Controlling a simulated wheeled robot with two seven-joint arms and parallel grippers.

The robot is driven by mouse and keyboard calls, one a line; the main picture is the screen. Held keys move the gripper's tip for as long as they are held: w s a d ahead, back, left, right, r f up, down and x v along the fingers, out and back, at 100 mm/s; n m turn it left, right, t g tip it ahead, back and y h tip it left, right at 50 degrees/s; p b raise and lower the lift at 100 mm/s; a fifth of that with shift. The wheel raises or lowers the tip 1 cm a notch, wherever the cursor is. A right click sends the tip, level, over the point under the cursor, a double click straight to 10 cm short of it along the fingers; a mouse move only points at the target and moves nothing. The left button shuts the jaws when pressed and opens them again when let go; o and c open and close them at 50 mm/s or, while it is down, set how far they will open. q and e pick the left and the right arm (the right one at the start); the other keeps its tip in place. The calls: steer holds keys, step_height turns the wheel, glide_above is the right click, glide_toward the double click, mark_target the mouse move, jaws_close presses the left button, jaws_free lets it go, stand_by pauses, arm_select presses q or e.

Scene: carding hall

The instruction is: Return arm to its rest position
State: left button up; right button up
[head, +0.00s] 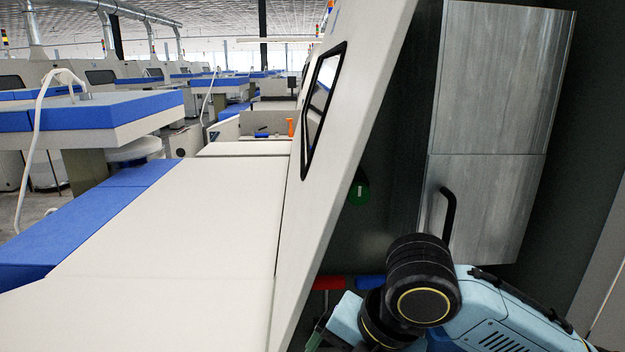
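My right arm, light blue with black joints, comes in from the lower right in the head view. It is bent in front of the open, dark side of a cream machine (345,150). One black joint overlaps the lower part of a grey metal panel (490,200) and lies close to its black handle (449,212). I cannot make out the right gripper; the far end of the arm runs toward the bottom edge. My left arm and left gripper are not in view.
A red part (328,283) and a blue part (370,283) show beside my arm. A broad cream cover (170,250) fills the lower left.

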steer(key=s+d+f+m+t+y, duration=0.1)
steer(key=s+f+m, duration=0.1)
steer(key=f+m, duration=0.5)
steer(key=s+d+f+m+t+y, duration=0.1)
steer(key=s+d+f+m, duration=0.2)
steer(key=m, duration=0.6)
steer(key=s+d+f+m+h, duration=0.5)
steer(key=s+d+f+m, duration=0.5)
steer(key=d+m, duration=0.25)
step_height(320, 180, down, 34)
steer(key=s+g+b, duration=0.2)
steer(key=s+b, duration=0.1)
steer(key=b, duration=0.7)
arm_select(q)
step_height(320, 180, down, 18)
steer(key=b, duration=0.8)
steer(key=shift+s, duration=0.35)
arm_select(e)
steer(key=s+d+f, duration=0.1)
steer(key=s+f, duration=0.7)
steer(key=f, duration=0.4)
steer(key=s+d+f, duration=0.2)
steer(key=s+f, duration=0.6)
steer(key=f, duration=0.3)
steer(key=shift+d+f+g+h, duration=0.3)
steer(key=shift+f+g, duration=0.1)
